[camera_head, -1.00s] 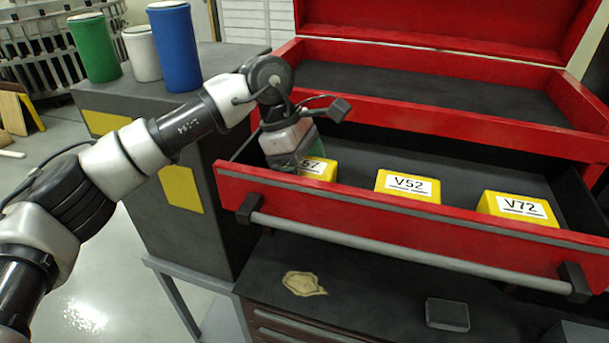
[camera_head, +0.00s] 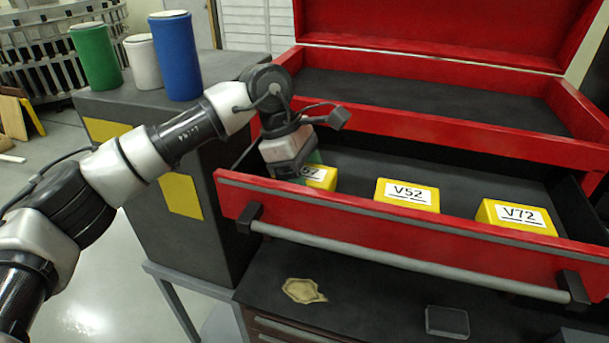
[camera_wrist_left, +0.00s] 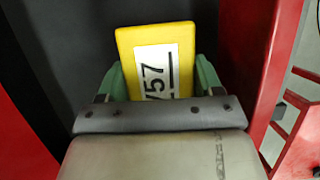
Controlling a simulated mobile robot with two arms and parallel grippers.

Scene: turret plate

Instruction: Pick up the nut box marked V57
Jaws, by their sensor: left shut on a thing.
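The yellow nut box marked V57 (camera_head: 319,177) is at the left end of the open red drawer, its label partly hidden behind my gripper in the head view. In the left wrist view the V57 box (camera_wrist_left: 157,46) sits between the green fingers. My left gripper (camera_wrist_left: 160,82) is shut on this box, one finger on each side. In the head view the left gripper (camera_head: 300,172) reaches down over the drawer's left end. Whether the box touches the drawer floor cannot be told. My right gripper is not in view.
Yellow boxes V52 (camera_head: 407,195) and V72 (camera_head: 516,216) stand farther right in the red drawer (camera_head: 400,231). The drawer's front wall and grey handle (camera_head: 410,262) are close in front. Green, white and blue cylinders stand on the cabinet at left.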

